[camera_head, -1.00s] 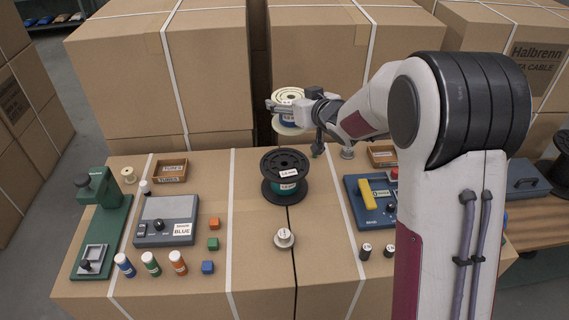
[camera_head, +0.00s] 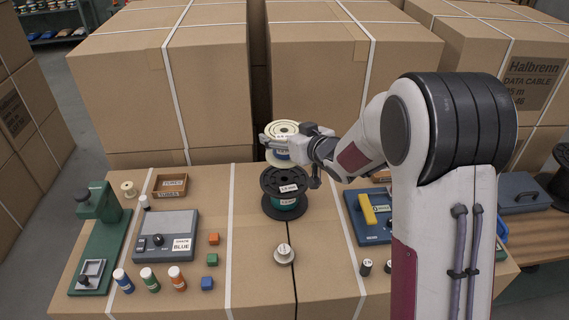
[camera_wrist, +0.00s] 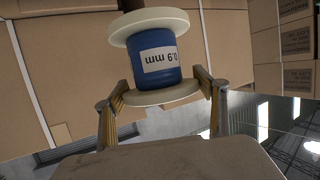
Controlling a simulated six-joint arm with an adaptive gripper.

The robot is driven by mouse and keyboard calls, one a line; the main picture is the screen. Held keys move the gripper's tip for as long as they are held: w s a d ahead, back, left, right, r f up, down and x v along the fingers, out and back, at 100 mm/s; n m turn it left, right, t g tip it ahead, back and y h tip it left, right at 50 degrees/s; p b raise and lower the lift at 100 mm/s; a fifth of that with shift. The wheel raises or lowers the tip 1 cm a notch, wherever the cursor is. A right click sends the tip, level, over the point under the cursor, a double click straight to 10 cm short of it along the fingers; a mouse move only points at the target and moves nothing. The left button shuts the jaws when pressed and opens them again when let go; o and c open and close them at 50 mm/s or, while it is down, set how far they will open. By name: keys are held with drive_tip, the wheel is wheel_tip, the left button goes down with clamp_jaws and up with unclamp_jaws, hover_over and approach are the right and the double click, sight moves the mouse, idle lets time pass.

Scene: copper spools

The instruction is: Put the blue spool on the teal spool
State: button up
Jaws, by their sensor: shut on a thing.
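The blue spool (camera_head: 283,128) has cream flanges and a blue winding. It also shows in the wrist view (camera_wrist: 158,58), with a white label reading 0.9 mm. My gripper (camera_head: 287,147) is shut on it, with a finger on each side in the wrist view (camera_wrist: 162,90). The teal spool (camera_head: 285,202) has black flanges and a teal winding with a white label, and stands upright on the carton top. The blue spool appears just above and behind the teal spool's top flange in the head view. Whether they touch, I cannot tell.
A small silver knobbed piece (camera_head: 284,254) stands in front of the teal spool. A grey device (camera_head: 165,233) and green press (camera_head: 98,240) are at left. A blue device (camera_head: 372,216) is at right. Tall cartons (camera_head: 210,80) stand behind.

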sight(285, 158)
drive_tip(key=shift+f, duration=2.2)
drive_tip(key=shift+f, duration=0.1)
drive_tip(key=shift+f, duration=1.8)
drive_tip(key=shift+f, duration=0.1)
drive_tip(key=o, duration=1.4)
drive_tip(key=shift+f, duration=0.1)
drive_tip(key=shift+o, duration=0.2)
drive_tip(key=shift+s+r, duration=0.1)
drive_tip(key=shift+r, duration=0.1)
drive_tip(key=v, duration=1.2)
